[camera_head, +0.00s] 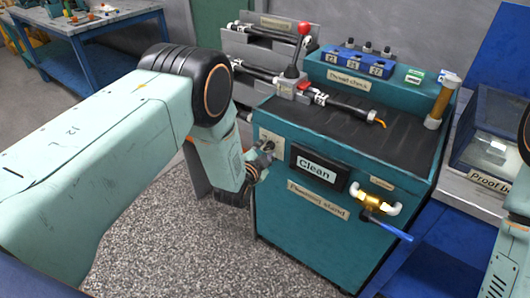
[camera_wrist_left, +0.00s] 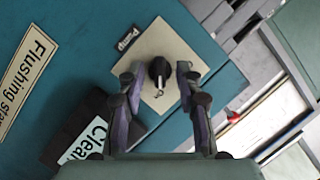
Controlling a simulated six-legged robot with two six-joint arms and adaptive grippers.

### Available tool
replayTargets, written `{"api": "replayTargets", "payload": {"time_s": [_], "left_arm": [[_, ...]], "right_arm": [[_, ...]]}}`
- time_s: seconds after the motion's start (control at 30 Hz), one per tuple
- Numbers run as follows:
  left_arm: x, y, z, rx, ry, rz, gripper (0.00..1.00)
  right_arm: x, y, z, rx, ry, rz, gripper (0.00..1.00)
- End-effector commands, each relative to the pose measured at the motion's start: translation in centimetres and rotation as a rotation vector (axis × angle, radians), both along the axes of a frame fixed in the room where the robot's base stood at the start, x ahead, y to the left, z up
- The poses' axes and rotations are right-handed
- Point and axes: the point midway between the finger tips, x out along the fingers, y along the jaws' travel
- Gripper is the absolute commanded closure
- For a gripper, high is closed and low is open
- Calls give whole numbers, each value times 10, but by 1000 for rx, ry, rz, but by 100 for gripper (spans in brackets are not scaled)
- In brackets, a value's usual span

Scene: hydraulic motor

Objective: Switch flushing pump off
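The teal flushing stand (camera_head: 290,225) has a "Clean" display (camera_head: 316,169) on its front. A black rotary knob (camera_wrist_left: 159,70) sits on a pale square plate (camera_wrist_left: 168,44) beside a small label (camera_wrist_left: 127,38), perhaps "Pump". The plate (camera_head: 271,141) also shows in the head view, left of the display, with the knob mostly hidden there. My left gripper (camera_wrist_left: 158,82) is open, with its fingers on either side of the knob and a gap visible to each. It also shows at the panel in the head view (camera_head: 262,160). My right gripper is out of view.
A brass valve with a blue lever (camera_head: 390,228) juts from the stand's front right. A red-topped lever (camera_head: 304,30) and hose lie on top, with a blue block (camera_head: 358,60) behind. A glass-sided box (camera_head: 492,140) stands right. Speckled floor is clear in front.

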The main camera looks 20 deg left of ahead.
Motion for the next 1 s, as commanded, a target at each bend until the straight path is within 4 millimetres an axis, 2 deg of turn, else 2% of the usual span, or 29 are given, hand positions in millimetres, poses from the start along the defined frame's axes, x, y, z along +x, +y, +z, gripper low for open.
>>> {"api": "replayTargets", "payload": {"time_s": [0.23,0.63,1.0], "left_arm": [[0,0,0,0,1,1,67],[0,0,0,-1,0,0,100],[0,0,0,-7,2,1,100]], "right_arm": [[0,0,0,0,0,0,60],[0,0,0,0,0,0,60],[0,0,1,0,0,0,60]]}}
